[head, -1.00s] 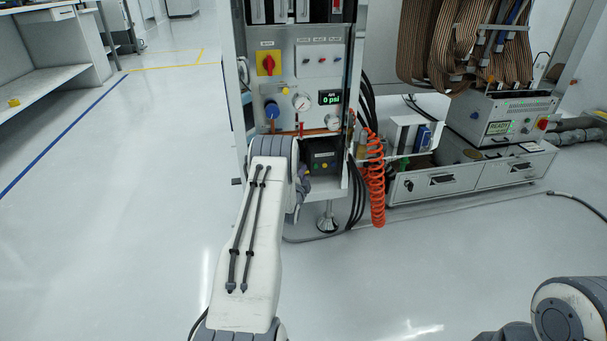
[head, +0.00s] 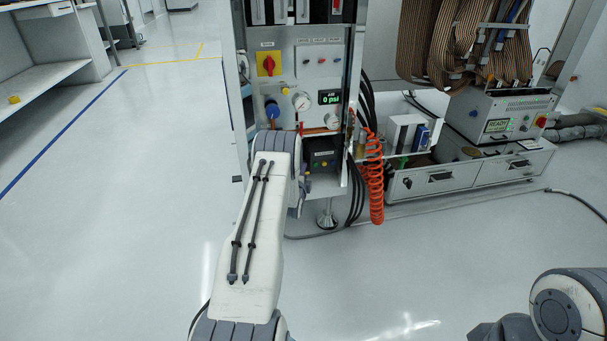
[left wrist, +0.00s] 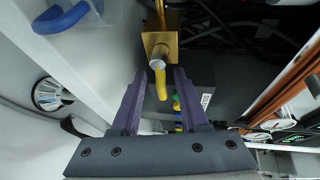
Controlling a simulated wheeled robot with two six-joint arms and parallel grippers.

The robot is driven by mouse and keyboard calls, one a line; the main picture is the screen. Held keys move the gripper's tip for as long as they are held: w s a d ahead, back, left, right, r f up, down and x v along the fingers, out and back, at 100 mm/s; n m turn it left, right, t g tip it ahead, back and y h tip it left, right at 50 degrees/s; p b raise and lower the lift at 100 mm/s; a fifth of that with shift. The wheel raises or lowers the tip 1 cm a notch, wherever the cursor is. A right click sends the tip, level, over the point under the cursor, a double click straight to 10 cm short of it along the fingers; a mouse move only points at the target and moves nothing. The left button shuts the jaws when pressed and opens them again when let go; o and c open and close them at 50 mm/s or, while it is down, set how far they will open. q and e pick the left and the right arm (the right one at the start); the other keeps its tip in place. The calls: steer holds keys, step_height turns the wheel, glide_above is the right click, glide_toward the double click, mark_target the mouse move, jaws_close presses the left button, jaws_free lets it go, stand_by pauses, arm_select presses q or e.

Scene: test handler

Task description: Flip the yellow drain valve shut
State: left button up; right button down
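The yellow drain valve handle (left wrist: 160,82) shows in the left wrist view, hanging from a brass valve body (left wrist: 160,42) with a silver stem end. My left gripper (left wrist: 160,76) is open, with one purple finger on each side of the handle. I see gaps beside the handle, so the fingers do not look closed on it. In the head view my left arm hides the valve, and only grey parts of the left gripper (head: 298,198) show beside the cabinet. My right arm shows at the lower right; its gripper is out of view.
The cabinet panel has a red rotary switch (head: 268,64), a round gauge (head: 302,101) and a display (head: 330,98) reading 0 psi. A black box (head: 322,153) sits low inside. An orange coiled hose (head: 375,185) hangs at the right. The floor in front is clear.

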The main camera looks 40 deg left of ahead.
arm_select(q)
steer(key=shift+s+d+r, duration=0.1)
steer(key=p+v, duration=0.5)
steer(key=v, duration=0.5)
steer(key=shift+p, duration=0.3)
steer(key=shift+s, duration=0.1)
